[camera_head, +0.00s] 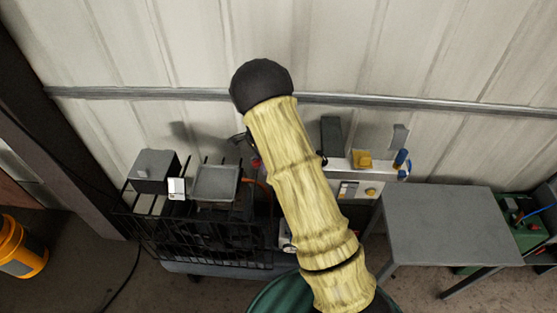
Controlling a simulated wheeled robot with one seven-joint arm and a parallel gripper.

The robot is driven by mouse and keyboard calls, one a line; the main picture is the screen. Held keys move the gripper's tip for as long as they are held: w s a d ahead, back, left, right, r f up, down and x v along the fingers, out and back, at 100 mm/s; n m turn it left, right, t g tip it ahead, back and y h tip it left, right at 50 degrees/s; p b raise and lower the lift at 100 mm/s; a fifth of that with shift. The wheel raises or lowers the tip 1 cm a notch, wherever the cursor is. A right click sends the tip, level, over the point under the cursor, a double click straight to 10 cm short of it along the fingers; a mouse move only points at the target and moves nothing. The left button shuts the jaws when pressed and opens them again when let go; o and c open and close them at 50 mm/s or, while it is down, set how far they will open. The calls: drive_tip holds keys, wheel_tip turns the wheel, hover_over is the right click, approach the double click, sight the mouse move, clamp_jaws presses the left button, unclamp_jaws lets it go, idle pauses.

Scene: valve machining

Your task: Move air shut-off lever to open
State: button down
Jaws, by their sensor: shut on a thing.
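My arm in its yellow sleeve (305,190) crosses the middle of the view from the lower right up to a dark rounded joint (261,86). My gripper cannot be made out; the arm hides what lies behind it. A small blue part (401,158) stands at the right end of the light-coloured equipment by the wall. I cannot tell whether it is the air shut-off lever, or how any lever is set. A small dark and red detail (256,162) shows just left of the arm, too small to name.
A grey table (440,222) stands at the right with a clear top. A black wire-mesh frame (190,235) holding a grey tray (215,183) and a dark box (153,164) stands at the left. A yellow block (362,158) sits near the wall. An orange bin (20,247) is far left.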

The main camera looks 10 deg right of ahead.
drive_tip(key=shift+w+r, duration=0.15)
drive_tip(key=shift+w+m+p, duration=0.4)
drive_tip(key=shift+w+m, duration=0.15)
drive_tip(key=shift+m, duration=0.35)
drive_tip(key=shift+w+m+p, duration=0.35)
drive_tip(key=shift+w+m, duration=0.15)
drive_tip(key=shift+m, duration=0.4)
drive_tip(key=shift+a, duration=0.1)
drive_tip(key=m, duration=0.1)
drive_tip(key=w+m+p, duration=0.1)
drive_tip(key=m, duration=0.1)
drive_tip(key=shift+w, duration=0.25)
drive_tip(key=c, duration=1.2)
unclamp_jaws()
drive_tip(key=shift+d, duration=0.2)
drive_tip(key=shift+c, duration=0.2)
drive_tip(key=shift+w, duration=0.1)
